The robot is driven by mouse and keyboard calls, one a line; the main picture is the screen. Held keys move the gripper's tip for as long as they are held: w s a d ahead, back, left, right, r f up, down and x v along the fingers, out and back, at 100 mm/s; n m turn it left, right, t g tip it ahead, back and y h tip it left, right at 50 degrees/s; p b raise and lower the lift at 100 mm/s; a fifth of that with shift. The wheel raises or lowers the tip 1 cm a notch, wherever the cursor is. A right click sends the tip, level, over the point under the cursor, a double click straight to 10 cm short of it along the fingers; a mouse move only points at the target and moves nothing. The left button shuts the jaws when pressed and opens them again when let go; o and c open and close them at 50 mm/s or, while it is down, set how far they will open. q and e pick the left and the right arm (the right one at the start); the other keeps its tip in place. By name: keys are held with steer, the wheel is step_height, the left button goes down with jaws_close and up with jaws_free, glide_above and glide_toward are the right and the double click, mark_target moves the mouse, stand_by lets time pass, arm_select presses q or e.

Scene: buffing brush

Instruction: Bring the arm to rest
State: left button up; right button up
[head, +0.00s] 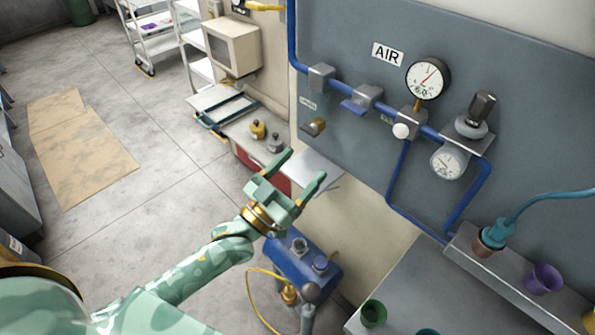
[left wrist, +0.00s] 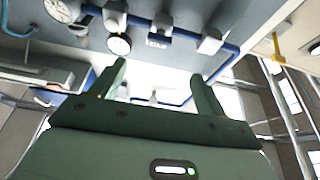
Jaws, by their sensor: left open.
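My left gripper (head: 303,168) is green with two fingers spread apart. It is open, with nothing seen between its fingers. It is raised in the middle of the head view, in front of the wall panel, and points up and right. In the left wrist view the two open fingers (left wrist: 159,75) also stand apart, with the blue pipe and gauges beyond them. My right gripper is not in view. I cannot make out a buffing brush in either view.
A grey panel (head: 350,30) carries a blue pipe, a pressure gauge (head: 428,78) and valves. A shelf (head: 515,285) holds a purple cup (head: 543,278). A blue machine (head: 300,270) stands below my gripper. Open floor (head: 165,120) lies to the left.

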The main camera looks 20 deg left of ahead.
arm_select(q)
steer(key=shift+s+a, duration=0.1)
steer(key=shift+s, duration=0.05)
stand_by(0.3)
steer(key=s+a+f+g+y+b, duration=0.1)
steer(key=s+a+f+g+y, duration=0.15)
steer(key=f, duration=0.95)
steer(key=s+a+f+g+y+b, duration=0.15)
steer(key=f+g, duration=0.25)
steer(key=f, duration=0.8)
steer(key=s+a+f+g+y, duration=0.2)
steer(key=s+a+f+g, duration=0.1)
steer(key=f, duration=0.9)
steer(key=s+a+f+g+y+b, duration=0.2)
steer(key=s+a+f+g, duration=0.15)
steer(key=s+f, duration=0.75)
steer(key=s+d+f+g+b, duration=0.1)
steer(key=s+f+g+b, duration=0.1)
steer(key=s+f, duration=0.5)
steer(key=s+d+f+g+b, duration=0.2)
steer(key=s+f+g, duration=0.3)
steer(key=s, duration=1.1)
step_height(320, 180, down, 2)
steer(key=shift+s+d+f+b, duration=0.15)
steer(key=shift+s+d+b, duration=0.15)
steer(key=shift+b, duration=0.1)
